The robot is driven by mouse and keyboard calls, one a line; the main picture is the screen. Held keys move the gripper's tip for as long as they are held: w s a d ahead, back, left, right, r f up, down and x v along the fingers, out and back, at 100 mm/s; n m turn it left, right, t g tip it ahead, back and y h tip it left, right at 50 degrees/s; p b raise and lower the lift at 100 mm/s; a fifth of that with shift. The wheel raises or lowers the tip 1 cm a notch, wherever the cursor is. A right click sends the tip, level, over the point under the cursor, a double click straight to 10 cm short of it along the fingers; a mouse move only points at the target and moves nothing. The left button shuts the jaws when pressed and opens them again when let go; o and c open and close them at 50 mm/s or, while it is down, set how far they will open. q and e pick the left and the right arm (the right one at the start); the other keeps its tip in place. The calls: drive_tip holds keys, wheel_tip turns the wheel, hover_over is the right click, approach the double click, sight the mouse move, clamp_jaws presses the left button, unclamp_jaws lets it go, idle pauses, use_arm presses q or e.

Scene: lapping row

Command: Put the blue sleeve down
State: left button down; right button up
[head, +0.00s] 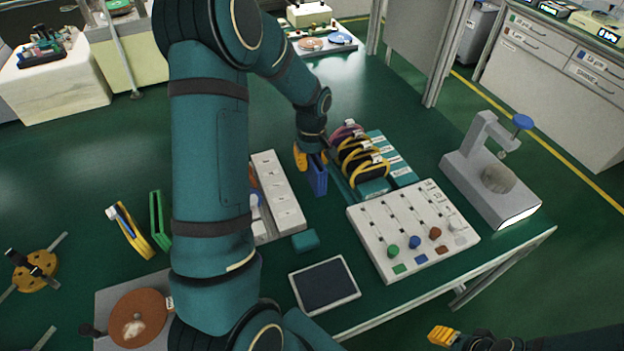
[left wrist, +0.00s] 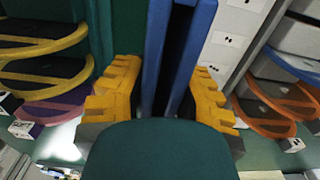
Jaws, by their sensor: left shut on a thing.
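The blue sleeve (head: 317,179) is upright in my left gripper (head: 311,158), right of the white box row and left of the rack. Whether its lower edge touches the table I cannot tell. In the left wrist view, the sleeve (left wrist: 153,50) shows two blue walls with a dark gap, between the yellow fingers of my left gripper (left wrist: 160,98). A green sleeve (head: 155,222) and a yellow sleeve (head: 130,232) stand on the table at the left. My right gripper (head: 444,336) is low at the right, away from the sleeve; its opening is unclear.
A teal rack (head: 400,172) with yellow-rimmed discs (head: 358,160) stands close right. A white slider panel (head: 412,228), a dark pad (head: 324,285), a small teal block (head: 305,240) and a gauge stand (head: 490,180) are nearby. The green table is clear behind the gripper.

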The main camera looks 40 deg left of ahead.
use_arm(q)
wheel_tip(320, 180, down, 6)
drive_tip(key=shift+r+b, duration=0.1)
drive_tip(key=shift+b, duration=0.45)
drive_tip(key=c, duration=0.8)
unclamp_jaws()
drive_tip(key=shift+c, duration=0.2)
